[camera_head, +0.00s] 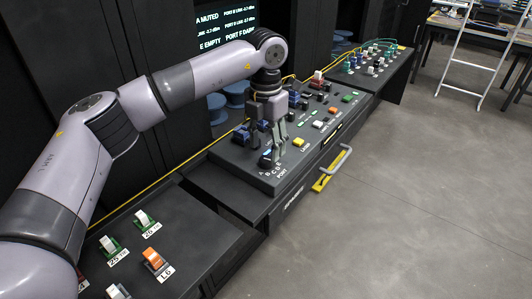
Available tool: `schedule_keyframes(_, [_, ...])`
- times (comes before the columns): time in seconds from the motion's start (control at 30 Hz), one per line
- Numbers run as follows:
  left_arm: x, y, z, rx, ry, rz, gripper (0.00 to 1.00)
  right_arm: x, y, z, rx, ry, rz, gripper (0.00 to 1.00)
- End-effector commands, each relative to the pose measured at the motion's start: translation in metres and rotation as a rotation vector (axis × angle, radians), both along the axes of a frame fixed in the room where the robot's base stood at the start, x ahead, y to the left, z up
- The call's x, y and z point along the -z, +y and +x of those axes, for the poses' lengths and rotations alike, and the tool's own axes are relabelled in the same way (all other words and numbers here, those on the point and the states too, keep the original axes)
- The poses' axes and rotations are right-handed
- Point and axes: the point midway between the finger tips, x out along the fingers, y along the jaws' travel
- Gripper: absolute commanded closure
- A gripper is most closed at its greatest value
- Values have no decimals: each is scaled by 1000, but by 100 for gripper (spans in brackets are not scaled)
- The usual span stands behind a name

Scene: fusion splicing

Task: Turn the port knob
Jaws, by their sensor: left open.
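The port knob (265,161) is a small dark knob at the front left of the black console (232,168), beside the letters and the word PORT printed on the panel. My left gripper (280,151) points down over this corner of the console, with its fingers open close to the knob. The fingers partly cover the knob, and I cannot tell whether they touch it or which letter it points to. My right gripper is not in view.
A yellow button (299,142) and several other controls sit right of the gripper. A screen (224,22) with port text stands behind. A panel with labelled connectors (154,258) lies at front left.

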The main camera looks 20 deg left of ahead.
Motion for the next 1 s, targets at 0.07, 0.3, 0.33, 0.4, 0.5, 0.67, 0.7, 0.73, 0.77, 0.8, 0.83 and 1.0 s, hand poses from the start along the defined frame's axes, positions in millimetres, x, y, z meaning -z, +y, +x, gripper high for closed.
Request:
schedule_keyframes(0.07, [-20, 0, 1, -2, -5, -1, 51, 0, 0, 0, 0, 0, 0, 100])
schedule_keyframes(0.3, [-64, 0, 1, -1, -3, 0, 51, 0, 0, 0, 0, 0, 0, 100])
schedule_keyframes(0.33, [-68, 0, 1, -2, -3, 0, 51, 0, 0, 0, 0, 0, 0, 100])
schedule_keyframes(0.4, [-76, 0, 1, -1, -1, 0, 51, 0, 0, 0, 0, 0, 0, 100])
schedule_keyframes(0.5, [-81, 0, 0, 0, -1, -1, 51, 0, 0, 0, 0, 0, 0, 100])
schedule_keyframes(0.67, [-83, 0, 0, 0, 0, -1, 51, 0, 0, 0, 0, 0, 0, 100])
schedule_keyframes(0.7, [-83, 0, 0, 0, 0, -1, 51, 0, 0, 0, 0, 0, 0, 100])
schedule_keyframes(0.73, [-83, 0, 0, 0, 0, -1, 51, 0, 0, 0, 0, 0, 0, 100])
schedule_keyframes(0.77, [-83, 0, 0, 0, 0, -1, 51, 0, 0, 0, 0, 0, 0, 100])
schedule_keyframes(0.8, [-83, 0, 0, 0, 0, -1, 51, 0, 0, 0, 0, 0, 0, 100])
schedule_keyframes(0.83, [-83, 0, 0, 0, 0, 0, 51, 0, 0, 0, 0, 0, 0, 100])
schedule_keyframes(1.0, [-87, 0, 0, 0, -1, 0, 51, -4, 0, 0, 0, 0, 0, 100])
